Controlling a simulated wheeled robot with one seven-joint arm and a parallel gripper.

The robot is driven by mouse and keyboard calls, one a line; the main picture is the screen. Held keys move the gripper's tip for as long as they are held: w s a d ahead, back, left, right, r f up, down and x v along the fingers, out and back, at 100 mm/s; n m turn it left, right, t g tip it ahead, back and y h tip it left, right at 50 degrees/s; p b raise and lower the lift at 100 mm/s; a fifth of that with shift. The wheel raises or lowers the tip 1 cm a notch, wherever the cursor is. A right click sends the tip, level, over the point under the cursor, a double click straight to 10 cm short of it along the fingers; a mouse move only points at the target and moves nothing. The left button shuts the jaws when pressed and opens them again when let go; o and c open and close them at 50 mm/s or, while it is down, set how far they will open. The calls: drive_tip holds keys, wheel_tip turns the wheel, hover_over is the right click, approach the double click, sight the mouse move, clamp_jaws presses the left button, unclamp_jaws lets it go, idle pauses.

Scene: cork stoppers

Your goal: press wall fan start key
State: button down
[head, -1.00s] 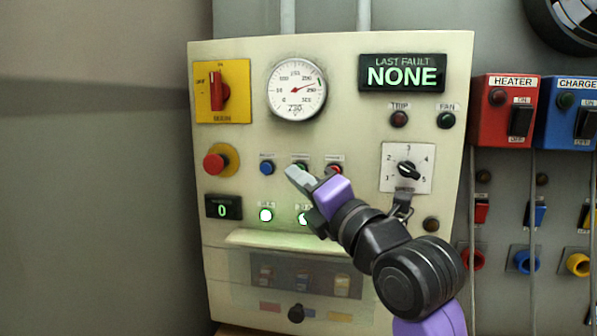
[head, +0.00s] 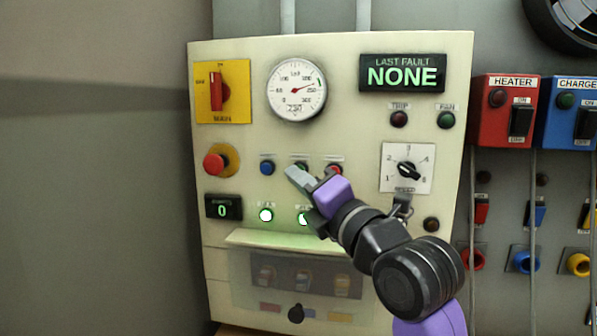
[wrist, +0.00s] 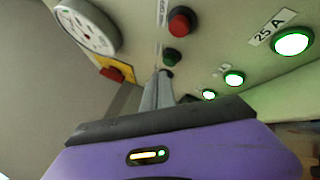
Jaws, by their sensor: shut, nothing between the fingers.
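The pale control panel (head: 345,60) carries a row of a blue button (head: 267,168), a green button (head: 301,165) and a red button (head: 334,169). The small labels above them are too blurred to read. My gripper (head: 292,173) is shut and empty, its tips just in front of the green button's lower side. In the wrist view the green button (wrist: 172,57) and red button (wrist: 180,22) stand out beyond the shut fingers (wrist: 158,78). I cannot tell whether the tips touch the panel. The FAN lamp (head: 446,120) looks dark green.
A red mushroom button (head: 214,164), a red MAIN switch (head: 217,91) and a SPEED dial (head: 407,170) are on the same panel. White-green lamps (head: 266,215) glow below the row. A padlock (head: 401,206) hangs near my arm. HEATER (head: 495,124) and CHARGE boxes stand right.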

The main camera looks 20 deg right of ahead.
drive_tip(key=shift+w, duration=0.1)
idle(0.5)
drive_tip(key=shift+w+d, duration=0.25)
drive_tip(key=shift+w+d+b, duration=0.25)
drive_tip(key=shift+w+b, duration=0.1)
drive_tip(key=shift+b, duration=0.1)
idle(0.7)
drive_tip(key=shift+s, duration=0.1)
idle(0.3)
drive_tip(key=shift+s+a, duration=0.5)
drive_tip(key=shift+s, duration=0.1)
drive_tip(key=shift+s+a, duration=0.75)
drive_tip(key=shift+s, duration=0.25)
drive_tip(key=shift+s+a, duration=0.7)
drive_tip(key=shift+s, duration=0.3)
